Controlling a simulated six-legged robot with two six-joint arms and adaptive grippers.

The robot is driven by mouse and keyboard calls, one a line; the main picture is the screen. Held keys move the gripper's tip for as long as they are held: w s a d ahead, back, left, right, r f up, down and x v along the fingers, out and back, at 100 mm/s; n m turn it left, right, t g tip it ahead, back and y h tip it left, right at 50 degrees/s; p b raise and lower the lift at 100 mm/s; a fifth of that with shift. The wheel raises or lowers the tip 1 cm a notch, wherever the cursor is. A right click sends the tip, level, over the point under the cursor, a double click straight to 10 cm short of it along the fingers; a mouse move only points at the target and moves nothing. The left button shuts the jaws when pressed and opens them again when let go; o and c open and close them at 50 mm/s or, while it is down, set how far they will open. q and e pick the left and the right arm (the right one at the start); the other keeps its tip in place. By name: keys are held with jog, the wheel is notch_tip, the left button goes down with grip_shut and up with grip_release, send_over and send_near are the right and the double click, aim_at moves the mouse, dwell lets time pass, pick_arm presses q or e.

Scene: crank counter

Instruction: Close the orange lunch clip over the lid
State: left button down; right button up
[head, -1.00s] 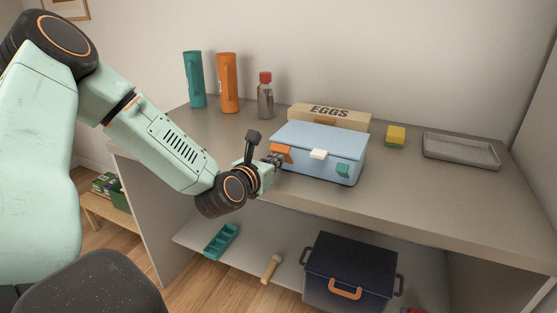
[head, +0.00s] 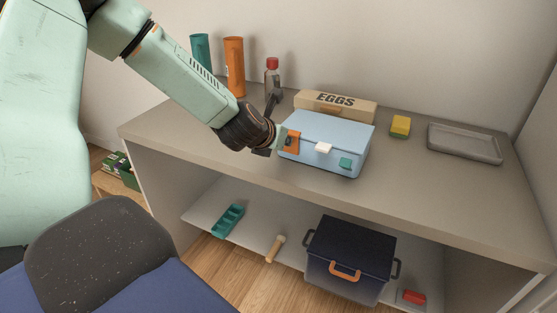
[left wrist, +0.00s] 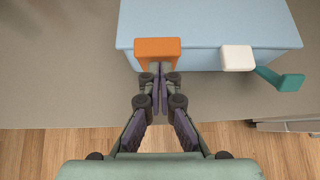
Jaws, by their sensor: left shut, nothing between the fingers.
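The light-blue lunch box (head: 345,132) with its lid down sits on the counter. Its orange clip (head: 292,140) is at the left of the front side and looks upright against the box. In the left wrist view the orange clip (left wrist: 157,46) overlaps the box's front edge. My left gripper (head: 281,145) is shut and empty, its tips at the clip's lower front; I cannot tell whether they press on it. The white clip (head: 323,148) lies against the box front. My right gripper is not in view.
Behind the box are an egg carton (head: 335,104) and a red-capped bottle (head: 272,75). A sponge (head: 400,126) and grey tray (head: 464,144) stand right. The shelf below holds a dark bin (head: 350,250).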

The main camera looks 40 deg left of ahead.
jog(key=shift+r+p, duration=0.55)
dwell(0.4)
